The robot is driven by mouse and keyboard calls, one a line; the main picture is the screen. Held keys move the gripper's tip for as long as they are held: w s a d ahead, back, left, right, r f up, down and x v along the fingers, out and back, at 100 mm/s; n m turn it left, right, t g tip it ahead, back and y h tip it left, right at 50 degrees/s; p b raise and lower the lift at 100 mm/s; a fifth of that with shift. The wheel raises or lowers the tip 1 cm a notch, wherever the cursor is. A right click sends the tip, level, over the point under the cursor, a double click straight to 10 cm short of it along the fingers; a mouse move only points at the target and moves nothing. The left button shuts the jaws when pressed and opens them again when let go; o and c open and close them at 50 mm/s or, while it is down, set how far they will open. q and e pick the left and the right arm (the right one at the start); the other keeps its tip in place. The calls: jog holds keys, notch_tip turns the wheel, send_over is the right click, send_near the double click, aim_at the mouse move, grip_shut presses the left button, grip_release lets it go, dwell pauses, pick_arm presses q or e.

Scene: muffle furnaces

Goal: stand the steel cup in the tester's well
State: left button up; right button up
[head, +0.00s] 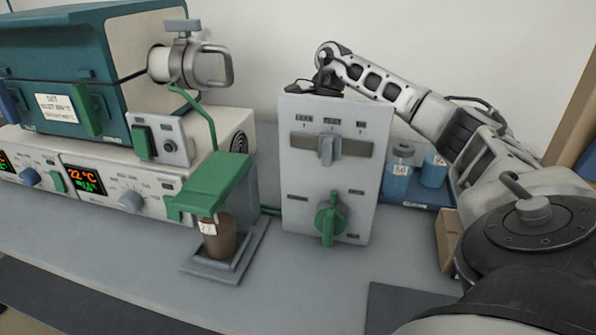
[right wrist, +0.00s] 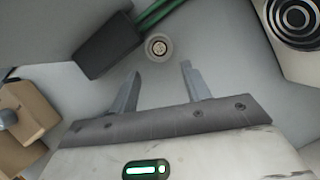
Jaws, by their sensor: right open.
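My right gripper (right wrist: 160,72) is open and empty, with its two fingers apart in the right wrist view. Just beyond the fingertips is a small round thing (right wrist: 158,47) with a pale rim and darker middle, seen end-on. I cannot tell whether it is the steel cup or a well. In the head view, my right arm reaches over behind the grey panel (head: 300,190), which hides the fingers and what lies there. A brown cup (head: 217,240) with a label stands under a green head (head: 213,187) on a grey stand. My left gripper is not in view.
A teal furnace (head: 80,50) with a metal-handled fitting (head: 210,66) stands on white control units (head: 110,185) at the left. The panel carries a green knob (head: 331,217). The front bench is clear.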

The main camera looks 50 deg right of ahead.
jog(key=shift+x, duration=1.1)
jog(key=shift+b+x, duration=0.4)
jog(key=shift+x, duration=2)
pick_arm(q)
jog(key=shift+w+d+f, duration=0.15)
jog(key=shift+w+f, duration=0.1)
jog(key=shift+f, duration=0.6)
pick_arm(e)
jog(key=shift+a, duration=0.15)
jog(key=c, duration=0.8)
jog(key=shift+c, duration=0.3)
